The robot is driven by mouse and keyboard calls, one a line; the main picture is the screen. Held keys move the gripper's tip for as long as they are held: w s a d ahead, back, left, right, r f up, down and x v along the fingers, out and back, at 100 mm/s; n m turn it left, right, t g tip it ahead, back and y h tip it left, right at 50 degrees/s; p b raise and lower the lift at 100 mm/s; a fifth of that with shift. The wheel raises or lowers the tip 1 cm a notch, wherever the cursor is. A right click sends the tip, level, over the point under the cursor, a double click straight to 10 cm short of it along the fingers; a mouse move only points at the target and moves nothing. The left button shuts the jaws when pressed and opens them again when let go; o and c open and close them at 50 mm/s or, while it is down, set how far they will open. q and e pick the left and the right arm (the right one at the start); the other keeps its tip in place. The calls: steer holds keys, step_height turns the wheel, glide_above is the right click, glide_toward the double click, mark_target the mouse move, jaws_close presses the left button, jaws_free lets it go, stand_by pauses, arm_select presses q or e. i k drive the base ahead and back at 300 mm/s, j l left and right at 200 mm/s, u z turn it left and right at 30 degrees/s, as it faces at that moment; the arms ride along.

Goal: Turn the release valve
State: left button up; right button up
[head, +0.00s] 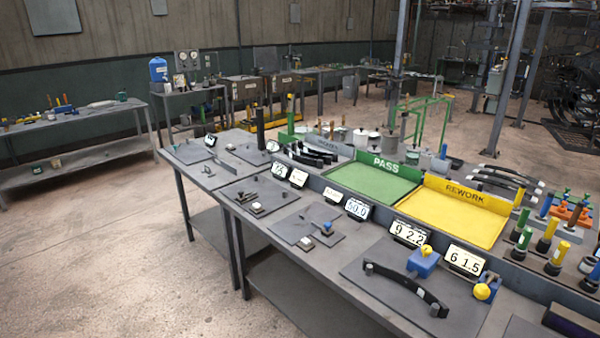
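No part labelled as a release valve can be made out. A blue cylinder (158,69) stands on a small bench (175,93) at the back left. Beside it is a panel with round gauges (187,60); any valve there is too small to tell. On the near workbench, a round yellow knob (482,291) sits on a blue fixture at the right. A blue block with a yellow top (423,260) stands left of it. Neither of my grippers is in view.
The long grey workbench (262,215) holds number displays (409,233), a green PASS tray (368,185), a yellow REWORK tray (455,218) and dark leaf springs (405,287). Another bench (80,142) stands at the left. The concrete floor (90,250) at lower left is clear.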

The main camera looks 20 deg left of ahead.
mark_target(426, 249)
steer(key=i+j, duration=0.15)
steer(key=j, duration=0.25)
steer(key=i+j, duration=0.1)
steer(key=j, duration=0.3)
steer(key=i+j, duration=0.15)
steer(key=j, duration=0.2)
steer(key=i+j, duration=0.1)
steer(key=j, duration=0.3)
